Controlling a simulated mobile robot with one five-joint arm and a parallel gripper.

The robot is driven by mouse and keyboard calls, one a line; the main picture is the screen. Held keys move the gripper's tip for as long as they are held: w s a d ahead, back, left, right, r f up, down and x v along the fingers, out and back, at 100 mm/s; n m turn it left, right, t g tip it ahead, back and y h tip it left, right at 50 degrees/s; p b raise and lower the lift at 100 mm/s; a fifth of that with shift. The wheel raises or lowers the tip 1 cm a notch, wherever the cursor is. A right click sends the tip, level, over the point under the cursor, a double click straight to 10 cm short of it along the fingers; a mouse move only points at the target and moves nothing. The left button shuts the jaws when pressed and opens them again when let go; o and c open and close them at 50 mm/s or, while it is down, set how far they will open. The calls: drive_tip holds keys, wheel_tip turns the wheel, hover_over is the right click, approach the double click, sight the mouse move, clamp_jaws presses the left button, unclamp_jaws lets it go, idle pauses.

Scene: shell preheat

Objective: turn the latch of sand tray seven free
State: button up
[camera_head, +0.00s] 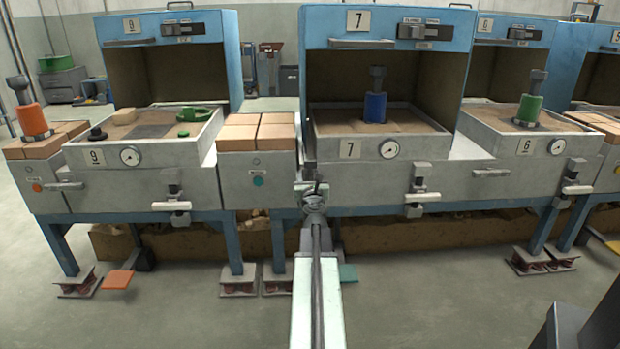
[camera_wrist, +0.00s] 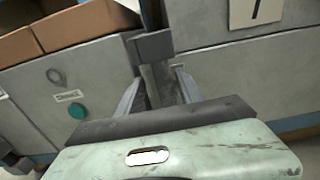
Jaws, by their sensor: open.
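Sand tray seven (camera_head: 322,133) sits under the hood numbered 7, with a plate marked 7 and a dial on its front. Its latch (camera_head: 417,178) is a dark fitting with a pale handle (camera_head: 414,198) lying level, on the front below and right of the dial. A blue cylinder with a dark top (camera_head: 375,103) stands upright in the tray's sand. My gripper (camera_head: 314,187) is left of the latch and apart from it, before the tray's left end. In the wrist view my gripper (camera_wrist: 157,88) is open; that view does not show the latch.
A cabinet with bricks on top (camera_head: 257,131) and a teal button (camera_wrist: 77,111) stands left of tray seven. Tray nine (camera_head: 75,150) and tray six (camera_head: 484,133) flank it, each with its own latch.

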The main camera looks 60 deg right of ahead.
drive_tip(key=shift+s+d, duration=0.15)
drive_tip(key=shift+s, duration=0.05)
clamp_jaws()
drive_tip(key=shift+s, duration=0.15)
idle(0.8)
